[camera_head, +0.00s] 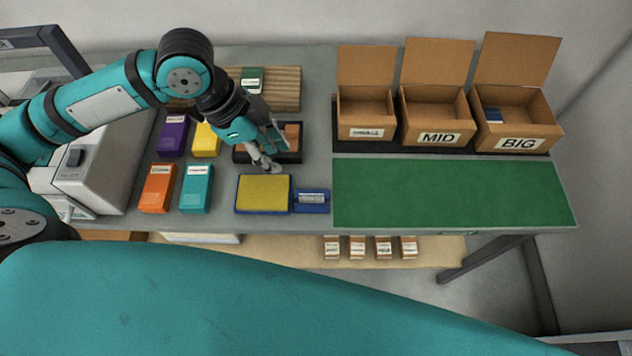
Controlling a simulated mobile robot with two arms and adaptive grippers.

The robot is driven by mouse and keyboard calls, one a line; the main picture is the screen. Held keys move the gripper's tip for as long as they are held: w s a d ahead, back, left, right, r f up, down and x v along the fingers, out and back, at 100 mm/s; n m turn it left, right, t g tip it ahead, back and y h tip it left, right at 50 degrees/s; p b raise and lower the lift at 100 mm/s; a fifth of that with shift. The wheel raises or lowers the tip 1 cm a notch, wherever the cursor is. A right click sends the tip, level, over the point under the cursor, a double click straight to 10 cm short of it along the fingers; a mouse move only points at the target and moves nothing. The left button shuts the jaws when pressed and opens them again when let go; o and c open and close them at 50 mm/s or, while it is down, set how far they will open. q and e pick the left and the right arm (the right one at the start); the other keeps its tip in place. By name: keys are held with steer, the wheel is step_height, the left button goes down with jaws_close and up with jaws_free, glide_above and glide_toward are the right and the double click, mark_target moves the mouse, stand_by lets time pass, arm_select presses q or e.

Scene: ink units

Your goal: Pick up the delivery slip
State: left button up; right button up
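I cannot pick out a delivery slip for certain in the head view; no loose paper shows clearly on the table top. My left gripper (276,155) is over the black tray (241,156) left of the table's middle. Its two fingers look spread apart, with nothing visible between them. A brown block (293,131) shows in the tray beside the fingers, partly hidden by them. In front of the tray lie a yellow pad with a blue rim (263,194) and a blue piece with a pale label (312,200). My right gripper is not in view.
Purple (173,134), yellow (206,140), orange (157,188) and teal (196,188) boxes stand left. A green box (252,80) sits on a wooden board. Open cartons, including MID (438,138) and BIG (518,143), stand behind the clear green mat (450,190). BIG holds a blue item (493,115).

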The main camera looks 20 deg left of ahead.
arm_select(q)
steer(key=p, duration=0.1)
glide_toward(312, 198)
steer(key=shift+s+d+f, duration=0.15)
steer(key=shift+d+f, duration=0.55)
steer(key=shift+d+f+p, duration=0.15)
steer(key=shift+f+p, duration=0.25)
steer(key=x, duration=0.2)
steer(key=w+p+x, duration=0.1)
steer(key=x, duration=0.1)
steer(key=shift+f, duration=0.45)
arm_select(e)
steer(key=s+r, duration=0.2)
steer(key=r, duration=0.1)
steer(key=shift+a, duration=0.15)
arm_select(q)
steer(key=c, duration=0.6)
jaws_close()
